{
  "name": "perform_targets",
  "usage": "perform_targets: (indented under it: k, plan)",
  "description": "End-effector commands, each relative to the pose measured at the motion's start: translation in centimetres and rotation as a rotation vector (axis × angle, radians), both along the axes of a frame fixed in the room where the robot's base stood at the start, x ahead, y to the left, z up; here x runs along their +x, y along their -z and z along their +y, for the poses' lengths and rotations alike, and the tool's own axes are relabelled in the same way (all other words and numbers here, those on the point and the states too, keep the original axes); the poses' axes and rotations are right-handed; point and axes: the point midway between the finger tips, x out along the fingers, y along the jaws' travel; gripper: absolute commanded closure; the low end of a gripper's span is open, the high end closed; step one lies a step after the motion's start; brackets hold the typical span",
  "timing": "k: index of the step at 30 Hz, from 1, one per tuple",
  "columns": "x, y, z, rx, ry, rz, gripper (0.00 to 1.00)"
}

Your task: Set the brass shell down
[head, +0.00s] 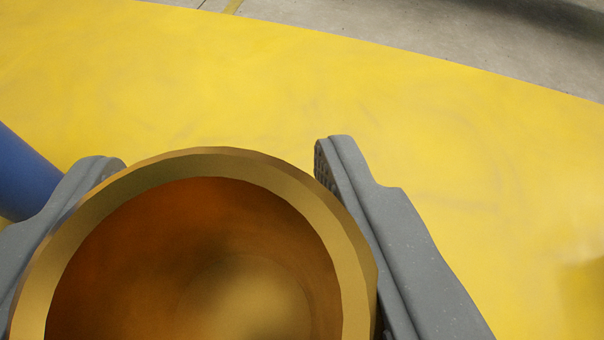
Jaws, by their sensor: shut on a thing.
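The brass shell (345,238) is a hollow round piece with a thick rim, and I look down into its open end. It fills the lower left and middle of the head view, and its lower part is cut off by the frame edge. My gripper (222,160) has its two grey fingers on either side of the shell and is shut on it. I cannot tell whether the shell's underside touches the yellow surface.
A yellow surface (400,110) spreads under and beyond the gripper, bare ahead and to the right. A blue rounded thing (22,178) stands at the left edge, close to the left finger. Grey concrete floor (430,30) lies beyond the yellow edge.

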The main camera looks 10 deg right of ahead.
Motion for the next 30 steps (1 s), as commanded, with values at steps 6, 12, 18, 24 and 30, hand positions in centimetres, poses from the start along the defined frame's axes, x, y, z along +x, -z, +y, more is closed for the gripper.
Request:
perform_targets:
  k: [6, 12, 18, 24, 30]
  plan:
    - [0.2, 1.3, -0.1, 0.000, -0.001, -0.002, 0.90]
    - [0.2, 3.4, -0.1, 0.001, -0.001, -0.002, 0.90]
    - [0.1, 3.3, 0.0, 0.002, -0.001, -0.003, 0.90]
    - [0.1, 3.5, 0.0, 0.002, -0.001, -0.002, 0.36]
    - [0.1, 3.6, 0.0, 0.002, -0.001, -0.001, 0.28]
